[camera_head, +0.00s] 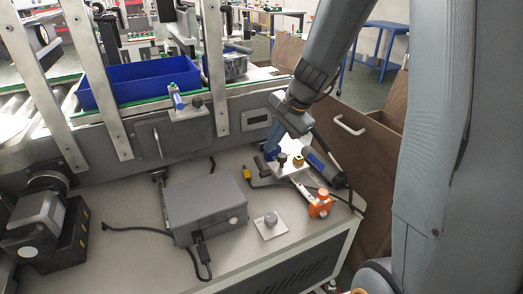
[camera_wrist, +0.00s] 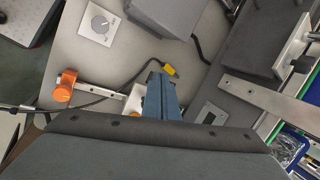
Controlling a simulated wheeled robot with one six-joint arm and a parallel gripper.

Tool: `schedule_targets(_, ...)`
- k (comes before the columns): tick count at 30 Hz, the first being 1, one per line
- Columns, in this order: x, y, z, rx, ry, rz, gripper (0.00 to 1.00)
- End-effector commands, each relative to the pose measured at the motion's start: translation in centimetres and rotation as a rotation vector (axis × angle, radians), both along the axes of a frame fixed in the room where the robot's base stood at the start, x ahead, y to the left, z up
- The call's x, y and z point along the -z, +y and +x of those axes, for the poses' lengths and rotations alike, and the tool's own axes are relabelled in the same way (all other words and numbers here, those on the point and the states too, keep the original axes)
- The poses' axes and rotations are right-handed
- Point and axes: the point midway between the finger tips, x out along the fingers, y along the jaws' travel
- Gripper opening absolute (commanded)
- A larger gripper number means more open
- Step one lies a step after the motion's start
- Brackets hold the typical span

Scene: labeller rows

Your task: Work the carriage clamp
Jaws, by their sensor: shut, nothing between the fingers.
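An orange clamp-like block (camera_head: 319,203) stands on a pale rail at the right end of the grey worktop; it also shows in the wrist view (camera_wrist: 65,85), with an orange knob beside it. I cannot be sure that it is the carriage clamp. A white plate (camera_head: 281,168) with a black knob (camera_head: 282,158) and a brass-coloured knob (camera_head: 296,156) sits behind it. My gripper (camera_head: 270,153) has blue fingers and points down at the left side of this plate. In the wrist view the fingers (camera_wrist: 157,78) are together and empty, and hide part of the plate.
A grey box (camera_head: 205,205) stands left of the clamp. A dial plate (camera_head: 271,226) lies in front, and it shows in the wrist view (camera_wrist: 99,25). A yellow-ended cable (camera_head: 246,174) runs near my gripper. A conveyor with a blue bin (camera_head: 140,85) is behind.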

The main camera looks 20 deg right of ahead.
Motion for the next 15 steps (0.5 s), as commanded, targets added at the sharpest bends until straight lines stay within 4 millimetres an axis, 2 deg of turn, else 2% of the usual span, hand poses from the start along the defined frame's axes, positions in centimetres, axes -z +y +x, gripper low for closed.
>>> schedule_targets(3,0.3,-2.3,3.3,0.171,-0.007,0.058,0.00)
schedule_targets(6,0.6,-3.5,4.9,0.257,-0.012,0.087,0.00)
schedule_targets(11,1.4,-4.1,6.0,0.305,-0.015,0.102,0.00)
schedule_targets(15,3.1,-3.5,6.7,0.305,-0.013,0.104,0.00)
